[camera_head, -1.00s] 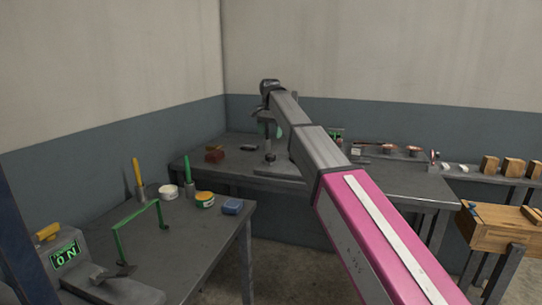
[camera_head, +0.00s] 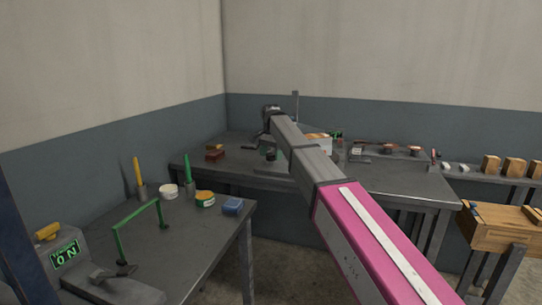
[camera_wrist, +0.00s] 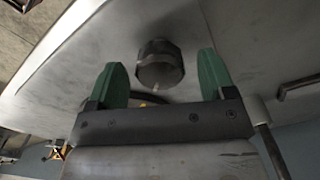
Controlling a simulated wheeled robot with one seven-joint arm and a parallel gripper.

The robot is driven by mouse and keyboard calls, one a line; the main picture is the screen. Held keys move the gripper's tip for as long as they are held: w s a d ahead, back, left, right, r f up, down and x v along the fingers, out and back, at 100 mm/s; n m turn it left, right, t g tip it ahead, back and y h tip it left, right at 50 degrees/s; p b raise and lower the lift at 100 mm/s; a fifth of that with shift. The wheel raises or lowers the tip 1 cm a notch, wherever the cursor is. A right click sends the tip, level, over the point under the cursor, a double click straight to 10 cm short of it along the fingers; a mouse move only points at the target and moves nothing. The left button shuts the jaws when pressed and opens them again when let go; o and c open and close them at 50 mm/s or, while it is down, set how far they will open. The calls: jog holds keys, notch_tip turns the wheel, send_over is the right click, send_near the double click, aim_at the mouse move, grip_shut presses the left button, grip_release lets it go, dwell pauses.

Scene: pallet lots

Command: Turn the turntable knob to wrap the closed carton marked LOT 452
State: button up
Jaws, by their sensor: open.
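A dark faceted knob (camera_wrist: 160,64) with a small pale mark shows in the wrist view, on a broad grey surface that may be the turntable (camera_wrist: 235,40). My gripper (camera_wrist: 161,60) is open. Its two green fingers stand left and right of the knob in the picture, with a gap on each side; I cannot tell the depth between them. In the head view a pale carton with an orange-brown top (camera_head: 319,142) is partly hidden behind my arm on the back bench. Its marking is not readable.
The back bench (camera_head: 400,185) also holds red and brown blocks (camera_head: 214,154) at left and small items at right. A wooden box (camera_head: 495,232) stands at right.

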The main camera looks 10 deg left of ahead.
jog(key=shift+f, duration=0.2)
jog(key=c, duration=0.9)
jog(key=shift+n, duration=0.3)
